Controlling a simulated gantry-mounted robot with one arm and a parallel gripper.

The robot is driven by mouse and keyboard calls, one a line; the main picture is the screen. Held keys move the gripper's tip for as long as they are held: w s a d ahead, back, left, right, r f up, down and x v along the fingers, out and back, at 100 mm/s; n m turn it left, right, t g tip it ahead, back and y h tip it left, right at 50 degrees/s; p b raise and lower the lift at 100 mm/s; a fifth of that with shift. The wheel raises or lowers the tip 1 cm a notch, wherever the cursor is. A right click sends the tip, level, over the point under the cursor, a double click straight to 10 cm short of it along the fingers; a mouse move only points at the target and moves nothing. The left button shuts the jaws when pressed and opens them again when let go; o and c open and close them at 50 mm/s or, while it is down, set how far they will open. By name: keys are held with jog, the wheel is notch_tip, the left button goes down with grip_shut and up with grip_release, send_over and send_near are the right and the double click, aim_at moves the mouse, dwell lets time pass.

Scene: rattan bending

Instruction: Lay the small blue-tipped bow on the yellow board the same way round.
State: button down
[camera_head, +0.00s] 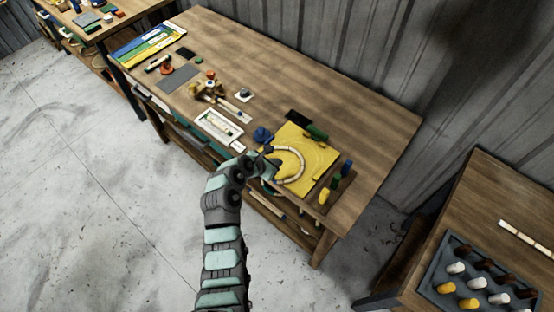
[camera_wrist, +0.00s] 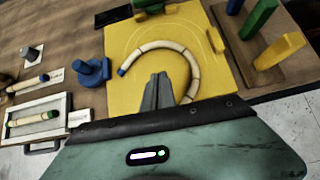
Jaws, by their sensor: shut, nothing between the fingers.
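The yellow board (camera_head: 312,137) lies near the table's front edge. In the wrist view it (camera_wrist: 118,103) carries a faint curved outline. The bow (camera_wrist: 157,45) is a pale, segmented rattan arc with a blue tip (camera_wrist: 122,72) at its left end. It appears to lie on the board, curving inside the outline; it also shows in the head view (camera_head: 301,158). Its other end, behind my gripper, is partly hidden. My gripper (camera_wrist: 157,77) is shut and empty, its fingers inside the bow's curve. In the head view my gripper (camera_head: 271,161) is by the board's left side.
A blue knobbed fixture (camera_wrist: 91,70) stands left of the board. Beyond it is a white tray (camera_wrist: 68,103) holding a green-tipped rod. Yellow (camera_wrist: 278,50), green (camera_wrist: 258,18) and blue pegs stand on the right. A green cylinder (camera_head: 317,132) is at the board's back edge.

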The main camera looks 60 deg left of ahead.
aim_at(296, 154)
jog(key=x, duration=0.7)
jog(key=shift+w, duration=0.1)
jog(key=shift+w+a+f, duration=0.1)
jog(key=shift+w, duration=0.2)
jog(key=shift+w+a, duration=0.35)
jog(key=shift+w, duration=0.45)
jog(key=shift+w+a, duration=0.35)
jog(key=shift+w, duration=0.45)
jog(key=w+a+b, duration=0.1)
jog(key=w+b, duration=0.3)
jog(key=w+a+b, duration=0.1)
jog(key=w+b, duration=0.1)
jog(key=shift+w+a+f, duration=0.1)
jog(key=shift+a+f, duration=0.2)
jog(key=shift+a, duration=0.05)
jog(key=shift+w+a+r+b, duration=0.15)
jog(key=shift+w+r+b, duration=0.1)
jog(key=shift+w+b, duration=0.2)
jog(key=shift+r, duration=0.1)
